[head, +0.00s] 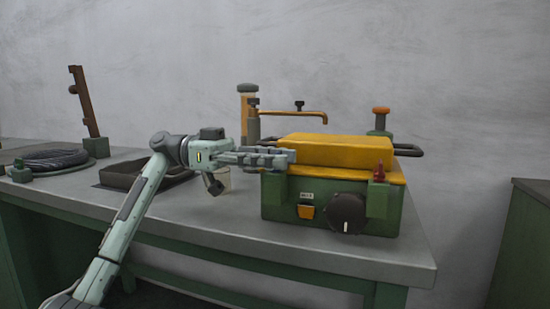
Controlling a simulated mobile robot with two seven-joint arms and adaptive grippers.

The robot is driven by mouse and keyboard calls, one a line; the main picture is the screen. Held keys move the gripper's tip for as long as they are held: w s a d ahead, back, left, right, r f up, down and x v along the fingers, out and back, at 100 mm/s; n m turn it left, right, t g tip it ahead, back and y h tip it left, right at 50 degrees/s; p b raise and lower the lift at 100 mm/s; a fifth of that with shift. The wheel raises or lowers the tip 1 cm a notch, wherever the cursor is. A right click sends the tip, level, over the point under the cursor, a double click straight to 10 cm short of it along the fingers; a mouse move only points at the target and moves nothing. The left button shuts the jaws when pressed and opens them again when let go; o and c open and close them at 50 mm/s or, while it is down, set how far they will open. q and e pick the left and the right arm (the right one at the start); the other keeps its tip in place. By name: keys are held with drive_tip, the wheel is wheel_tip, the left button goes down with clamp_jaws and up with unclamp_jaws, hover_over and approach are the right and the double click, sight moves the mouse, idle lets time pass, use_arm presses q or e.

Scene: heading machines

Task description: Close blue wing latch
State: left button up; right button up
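A green machine box (286,196) with a yellow lid (345,150) stands on the grey bench. My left gripper (286,158) reaches in from the left, its fingertips at the front left corner of the lid. A small blue-grey piece shows at the fingertips; I cannot tell whether it is the blue wing latch or part of the fingers. The fingers overlap side-on, so their opening is unclear. A red latch (379,172) stands upright at the lid's front right. My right gripper is out of view.
The box has a black knob (347,213) and an orange front piece (306,211). Behind it stands a post with an orange arm (292,113). A dark tray (120,176) and coiled cable (52,160) lie left. The bench's (235,223) front strip is clear.

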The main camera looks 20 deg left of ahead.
use_arm(q)
drive_tip(key=shift+o, duration=1.2)
drive_tip(key=shift+a, duration=0.1)
drive_tip(key=a, duration=1.1)
drive_tip(key=shift+w+a, duration=0.3)
drive_tip(key=shift+a, duration=0.1)
